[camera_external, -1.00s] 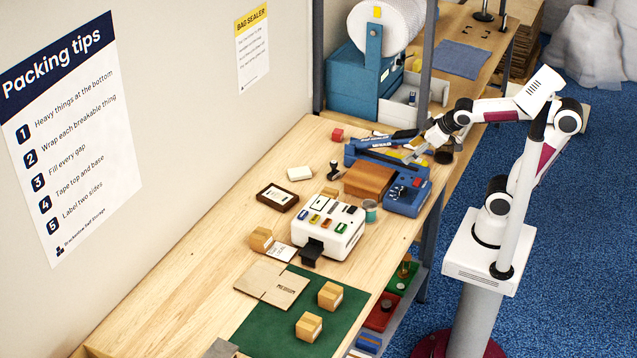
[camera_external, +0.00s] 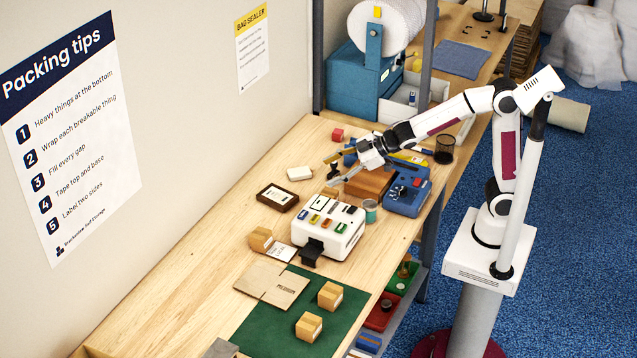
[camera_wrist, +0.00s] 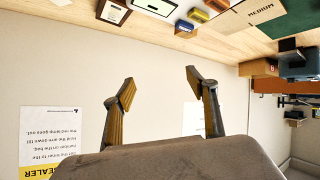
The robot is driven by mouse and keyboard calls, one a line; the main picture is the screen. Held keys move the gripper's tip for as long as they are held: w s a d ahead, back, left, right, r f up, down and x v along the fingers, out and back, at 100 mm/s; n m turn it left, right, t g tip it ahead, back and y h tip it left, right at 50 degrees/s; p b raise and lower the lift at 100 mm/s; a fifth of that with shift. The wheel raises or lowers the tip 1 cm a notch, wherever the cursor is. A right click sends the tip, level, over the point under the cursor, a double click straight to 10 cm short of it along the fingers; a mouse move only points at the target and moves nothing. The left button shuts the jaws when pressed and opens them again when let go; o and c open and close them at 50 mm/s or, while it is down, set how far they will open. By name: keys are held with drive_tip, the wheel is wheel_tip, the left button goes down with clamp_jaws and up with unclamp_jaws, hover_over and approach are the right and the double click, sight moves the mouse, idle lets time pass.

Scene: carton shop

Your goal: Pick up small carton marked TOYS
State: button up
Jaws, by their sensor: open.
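Several small tan cartons are on the bench in the external view: one stands beside the white label machine (camera_external: 261,240), and a second carton (camera_external: 330,296) and a third carton (camera_external: 309,326) stand on the green mat. I cannot read which is marked TOYS. In the wrist view, a small carton (camera_wrist: 186,28) shows at the top with a dark label too small to read. My gripper (camera_external: 333,170) is open and empty, raised over the far part of the bench, well away from the cartons. Its spread fingers (camera_wrist: 160,82) show against the wall in the wrist view.
The white label machine (camera_external: 330,229) stands between my gripper and the mat (camera_external: 265,330). A flat carton marked MEDIUM (camera_external: 270,285) lies by the mat. A brown box (camera_external: 368,182), blue unit (camera_external: 407,198) and dark frame (camera_external: 278,197) are nearby. The bench's left side is clear.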

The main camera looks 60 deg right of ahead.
drive_tip(key=a+f+n+g+y, duration=0.1)
drive_tip(key=a+f+n+y, duration=0.25)
drive_tip(key=a, duration=0.85)
drive_tip(key=n+g+y, duration=0.5)
drive_tip(key=n+g, duration=0.1)
drive_tip(key=g, duration=0.3)
approach(309, 321)
drive_tip(key=shift+s+a+r, duration=0.1)
drive_tip(key=shift+s+r, duration=0.05)
drive_tip(key=shift+s, duration=0.05)
drive_tip(key=shift+a, duration=0.1)
drive_tip(key=shift+x, duration=1.2)
drive_tip(key=shift+f+x, duration=0.15)
drive_tip(key=shift+x, duration=1.15)
drive_tip(key=shift+f+x, duration=0.1)
drive_tip(key=shift+x, duration=1.2)
drive_tip(key=shift+w, duration=0.2)
drive_tip(key=shift+c, duration=0.5)
